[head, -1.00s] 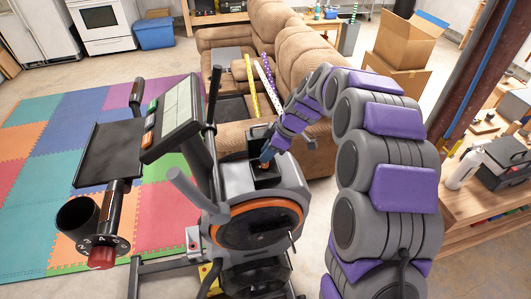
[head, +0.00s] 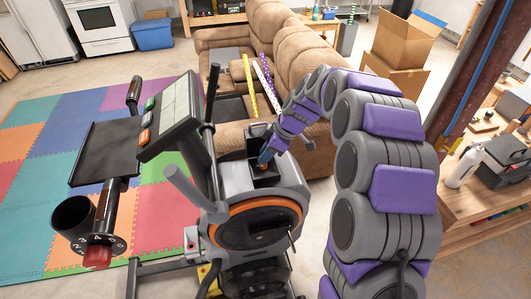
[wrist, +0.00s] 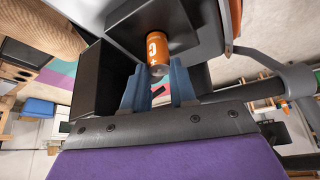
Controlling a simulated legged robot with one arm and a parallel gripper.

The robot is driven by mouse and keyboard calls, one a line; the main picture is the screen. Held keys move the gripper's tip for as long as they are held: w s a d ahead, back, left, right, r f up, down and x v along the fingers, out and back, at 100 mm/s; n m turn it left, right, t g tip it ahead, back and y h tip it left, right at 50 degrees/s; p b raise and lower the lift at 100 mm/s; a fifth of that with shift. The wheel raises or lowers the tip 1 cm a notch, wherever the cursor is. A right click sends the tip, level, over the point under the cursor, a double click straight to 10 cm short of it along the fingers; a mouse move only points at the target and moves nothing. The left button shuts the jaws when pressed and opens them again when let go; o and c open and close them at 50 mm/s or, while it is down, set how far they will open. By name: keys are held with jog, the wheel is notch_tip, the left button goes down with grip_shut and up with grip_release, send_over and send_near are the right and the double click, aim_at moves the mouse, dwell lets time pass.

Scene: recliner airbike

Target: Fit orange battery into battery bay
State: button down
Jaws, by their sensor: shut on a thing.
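The orange battery (wrist: 158,48) has a silver end and a white "C" and plus mark. It sits between the blue fingertips of my gripper (wrist: 159,72), which are shut on it. Its far end is at the dark opening of the battery bay (wrist: 122,22) in the wrist view; how deep it reaches inside I cannot tell. In the head view my gripper (head: 265,155) points down at the black bay (head: 267,181) on top of the grey exercise bike (head: 235,185). The battery is mostly hidden there by the gripper and bay walls.
The bike's console (head: 172,118) and grey handle (head: 190,190) stand left of the bay. A brown recliner sofa (head: 290,70) is behind it. A wooden workbench (head: 470,195) is at the right. Coloured foam mats (head: 50,200) cover the floor at left.

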jog(key=shift+f+b, duration=0.75)
jog(key=shift+f, duration=0.2)
jog(key=c, duration=0.8)
grip_release()
jog(key=p+v, duration=0.2)
jog(key=v, duration=1.5)
jog(key=shift+d+r, duration=0.1)
jog(key=shift+w, duration=0.1)
jog(key=s+d+f+m+g+h, duration=0.1)
jog(key=s+m, duration=0.4)
jog(key=s, duration=0.8)
jog(key=s+d+f+m+g+h, duration=0.1)
jog(key=s+m, duration=0.4)
jog(key=s, duration=0.9)
jog(key=s+d+f+m+h, duration=0.1)
jog(key=s+f+m+h, duration=0.2)
jog(key=s, duration=1)
jog(key=shift+s+d+f+m+g, duration=0.1)
jog(key=shift+s+f+m+g, duration=0.15)
jog(key=shift+m, duration=0.5)
jog(key=shift+s+d+f+m+g, duration=0.15)
jog(key=shift+f+m, duration=0.2)
jog(key=shift+m, duration=0.4)
